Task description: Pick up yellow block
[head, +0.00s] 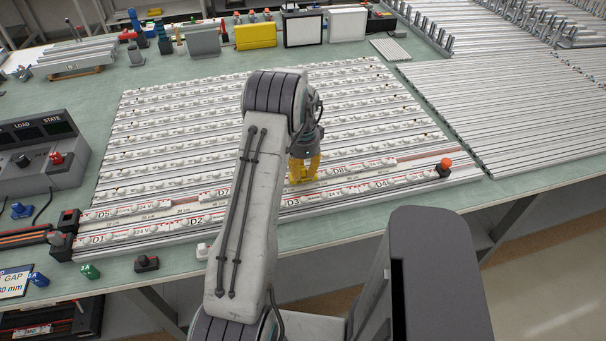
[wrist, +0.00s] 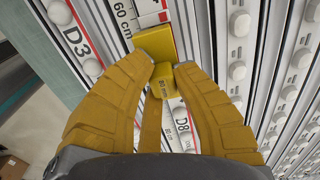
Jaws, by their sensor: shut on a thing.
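My gripper (head: 303,170) has yellow fingers and reaches down to the front of the white strip panel in the head view. In the wrist view my gripper (wrist: 165,65) has its fingertips closed in on a small yellow block (wrist: 155,42). The block sits at or just above the strips, between the D3 and D8 labels. A yellow face with small print (wrist: 164,82) shows between the fingertips; I cannot tell whether it is part of the same block. In the head view the fingers hide the block.
White strips (head: 150,150) with raised buttons cover the table's middle. A larger yellow box (head: 255,36) stands at the back beside grey and white boxes. A control box (head: 40,155) stands at the left. An orange-topped knob (head: 445,164) is at the front right. Grey rails (head: 510,110) fill the right side.

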